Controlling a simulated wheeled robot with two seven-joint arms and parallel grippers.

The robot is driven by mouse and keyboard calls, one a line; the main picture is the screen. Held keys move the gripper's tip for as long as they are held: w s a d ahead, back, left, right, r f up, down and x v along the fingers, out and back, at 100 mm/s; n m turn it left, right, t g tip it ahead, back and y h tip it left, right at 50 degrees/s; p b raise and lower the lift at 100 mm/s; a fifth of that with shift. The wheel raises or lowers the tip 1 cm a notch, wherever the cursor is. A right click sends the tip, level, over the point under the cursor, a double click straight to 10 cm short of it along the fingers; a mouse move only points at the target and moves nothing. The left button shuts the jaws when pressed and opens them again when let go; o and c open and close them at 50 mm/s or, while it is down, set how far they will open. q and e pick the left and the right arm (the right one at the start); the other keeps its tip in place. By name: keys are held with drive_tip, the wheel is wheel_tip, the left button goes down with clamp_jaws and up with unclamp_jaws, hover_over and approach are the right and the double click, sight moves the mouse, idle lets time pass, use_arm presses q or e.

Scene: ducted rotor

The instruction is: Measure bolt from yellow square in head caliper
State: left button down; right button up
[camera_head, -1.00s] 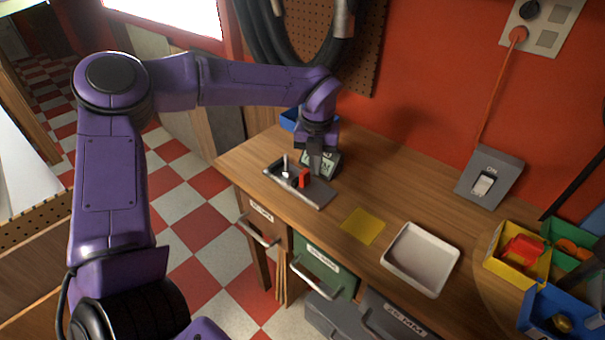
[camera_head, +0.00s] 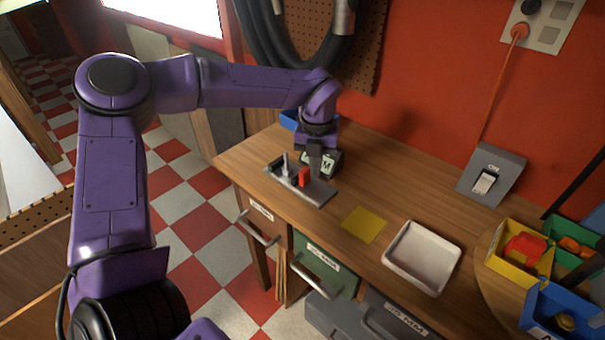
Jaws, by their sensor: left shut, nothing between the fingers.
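The caliper is a grey base (camera_head: 318,194) on the left part of the bench, with a red block (camera_head: 304,176) on it and a dark display (camera_head: 331,163) behind. A small silver bolt-like piece (camera_head: 287,168) stands upright on the base, left of the red block. The yellow square (camera_head: 364,225) lies flat and bare on the bench. My left gripper (camera_head: 314,172) is shut, pointing down beside the red block, in front of the display. It holds nothing; whether it touches the block I cannot tell. My right gripper is not in view.
A white tray (camera_head: 422,257) stands right of the yellow square. Yellow (camera_head: 519,251), green and blue (camera_head: 558,312) bins with parts sit at the right. A grey switch box (camera_head: 490,176) is at the wall. The bench between is clear.

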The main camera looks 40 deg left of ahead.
sight(306, 170)
use_arm(q)
drive_tip(key=shift+f+b, duration=1.45)
drive_tip(key=shift+f, duration=0.8)
drive_tip(key=shift+a+r, duration=0.1)
drive_tip(key=shift+a, duration=0.1)
drive_tip(key=shift+a+p, duration=0.3)
drive_tip(key=shift+p, duration=0.05)
drive_tip(key=shift+w+a+p, duration=0.1)
drive_tip(key=shift+a+p, duration=0.35)
drive_tip(key=shift+a, duration=0.6)
drive_tip(key=shift+w+a+p, duration=0.15)
drive_tip(key=shift+a+p, duration=0.55)
drive_tip(key=shift+a, duration=0.6)
drive_tip(key=shift+d, duration=0.1)
